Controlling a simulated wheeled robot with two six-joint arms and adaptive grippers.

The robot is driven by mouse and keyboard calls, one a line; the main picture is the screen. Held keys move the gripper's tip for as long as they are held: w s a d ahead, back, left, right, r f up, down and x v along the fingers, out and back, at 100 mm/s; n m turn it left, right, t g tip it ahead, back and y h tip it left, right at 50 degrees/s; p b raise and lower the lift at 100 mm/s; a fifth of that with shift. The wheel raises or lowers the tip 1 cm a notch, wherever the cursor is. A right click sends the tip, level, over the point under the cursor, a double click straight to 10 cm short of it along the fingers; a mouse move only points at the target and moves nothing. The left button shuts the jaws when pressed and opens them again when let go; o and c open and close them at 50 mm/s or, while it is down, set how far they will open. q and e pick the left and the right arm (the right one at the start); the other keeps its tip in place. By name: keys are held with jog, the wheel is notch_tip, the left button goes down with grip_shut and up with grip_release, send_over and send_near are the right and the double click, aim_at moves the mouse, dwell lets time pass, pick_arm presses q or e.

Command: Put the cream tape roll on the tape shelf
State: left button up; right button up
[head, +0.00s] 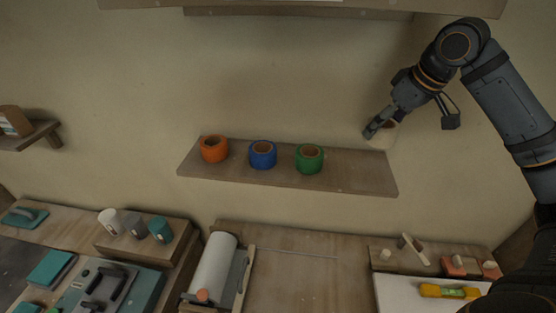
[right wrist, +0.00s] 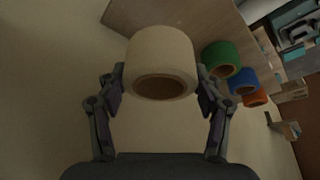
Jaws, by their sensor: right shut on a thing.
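The cream tape roll (right wrist: 160,55) is between the two fingers of my right gripper (right wrist: 160,82), which is shut on it. In the head view the roll (head: 385,134) is partly hidden by my gripper (head: 376,128), at the right end of the tape shelf (head: 350,172). Orange (head: 214,149), blue (head: 262,154) and green (head: 309,158) tape rolls stand in a row on the shelf, left of the cream one. My left gripper is not in view.
The shelf's right part, between the green roll and its right end, is clear. Below are a workbench (head: 290,270) with a large pale roll (head: 214,265), a yellow level (head: 448,291) and several cups (head: 159,229). A small shelf (head: 35,133) is at far left.

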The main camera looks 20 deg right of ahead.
jog(key=shift+w+a+r+n, duration=0.4)
jog(key=shift+w+a+n, duration=0.05)
jog(key=shift+a+n, duration=0.05)
jog(key=shift+s, duration=0.1)
notch_tip(320, 180, down, 6)
jog(key=b, duration=0.5)
jog(key=shift+d+f, duration=0.1)
jog(key=shift+f, duration=0.15)
notch_tip(320, 180, down, 4)
jog(key=b, duration=0.3)
jog(key=shift+s+r+b, duration=0.1)
jog(key=shift+r+b, duration=0.05)
jog(key=shift+b, duration=0.25)
jog(key=o, duration=1.1)
jog(key=shift+o, duration=0.2)
